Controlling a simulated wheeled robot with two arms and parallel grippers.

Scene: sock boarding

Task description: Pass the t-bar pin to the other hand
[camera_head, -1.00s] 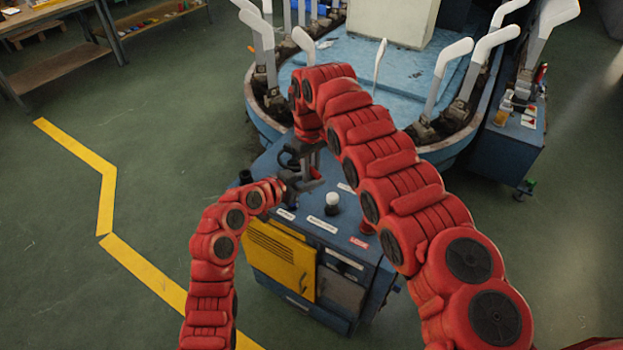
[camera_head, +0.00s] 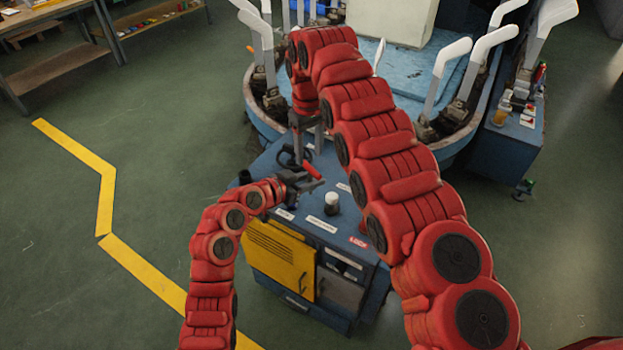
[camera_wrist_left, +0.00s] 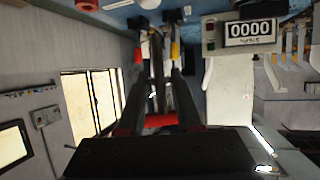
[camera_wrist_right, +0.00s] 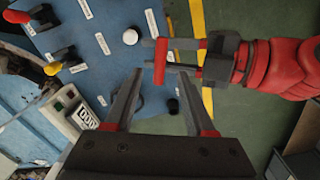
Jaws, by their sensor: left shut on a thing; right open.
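The t-bar pin shows its red handle (camera_head: 313,170) at the tips of my left gripper (camera_head: 300,182), which is shut on it above the blue console. In the right wrist view the red handle (camera_wrist_right: 160,64) lies across the left gripper's fingers (camera_wrist_right: 178,55). The rest of the pin is hard to make out. My right gripper (camera_head: 305,125) points down from above, just beyond the pin, and is apart from it. My left fingers also show in the left wrist view (camera_wrist_left: 158,85).
A blue console (camera_head: 350,225) with a white knob (camera_head: 332,199) and a yellow door (camera_head: 280,262) stands below the grippers. Behind it is a round blue machine (camera_head: 440,150) with several white upright forms. Green floor lies open at the left.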

